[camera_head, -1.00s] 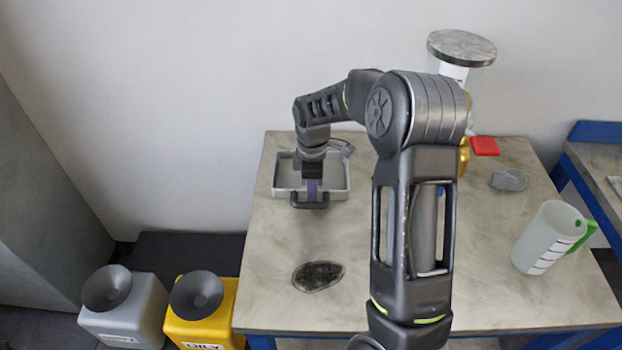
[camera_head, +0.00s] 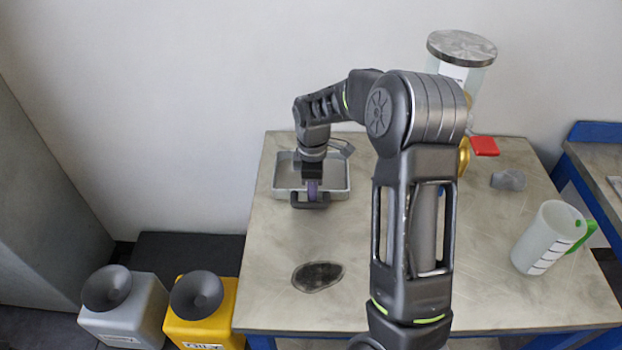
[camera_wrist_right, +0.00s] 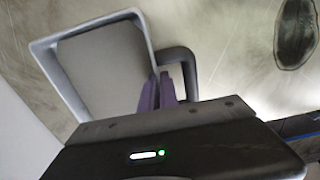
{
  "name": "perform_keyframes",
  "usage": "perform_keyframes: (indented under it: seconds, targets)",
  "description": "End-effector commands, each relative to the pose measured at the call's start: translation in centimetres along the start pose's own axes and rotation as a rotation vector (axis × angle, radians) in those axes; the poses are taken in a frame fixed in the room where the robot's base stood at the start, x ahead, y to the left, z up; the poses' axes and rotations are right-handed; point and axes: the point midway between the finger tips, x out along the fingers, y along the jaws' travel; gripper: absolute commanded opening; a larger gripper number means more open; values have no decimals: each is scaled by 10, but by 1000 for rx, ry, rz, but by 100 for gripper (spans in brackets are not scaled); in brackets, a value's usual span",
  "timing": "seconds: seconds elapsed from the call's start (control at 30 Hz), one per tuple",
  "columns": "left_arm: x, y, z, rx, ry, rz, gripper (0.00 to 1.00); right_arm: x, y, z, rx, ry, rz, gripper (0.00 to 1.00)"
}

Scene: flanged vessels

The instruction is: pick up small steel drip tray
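The small steel drip tray (camera_head: 281,184) is a shallow grey rectangular tray at the back left of the table. A dark loop handle (camera_head: 298,204) is on its near side. My right gripper (camera_head: 312,190) reaches down at that side. In the right wrist view, the purple fingertips (camera_wrist_right: 158,90) are close together at the tray's rim, beside the handle (camera_wrist_right: 188,66), and appear shut on the tray's near edge. The tray (camera_wrist_right: 98,65) looks empty there. Whether it is clear of the table is hard to tell. My left gripper is not in view.
A dark stain (camera_head: 318,276) lies on the table (camera_head: 275,235). A measuring jug (camera_head: 545,238), a grey lump (camera_head: 508,180), a red object (camera_head: 484,146) and a lidded vessel (camera_head: 462,50) stand right. Grey (camera_head: 125,315) and yellow (camera_head: 208,325) containers stand left, below the table.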

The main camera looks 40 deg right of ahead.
Motion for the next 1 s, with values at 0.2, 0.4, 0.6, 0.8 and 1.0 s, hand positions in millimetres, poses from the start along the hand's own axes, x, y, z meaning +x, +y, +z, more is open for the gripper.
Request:
perform_keyframes:
  seconds: [0.2,0.4,0.6,0.8,1.0]
  targets:
    - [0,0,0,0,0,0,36,-1,1,0,0,1,2,0]
    - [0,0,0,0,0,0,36,-2,1,0,0,1,3,0]
    - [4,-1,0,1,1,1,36,-17,2,-1,0,3,6,0]
    - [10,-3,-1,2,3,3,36,-52,2,-1,0,4,8,0]
    - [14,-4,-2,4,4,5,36,-87,2,-1,0,2,6,0]
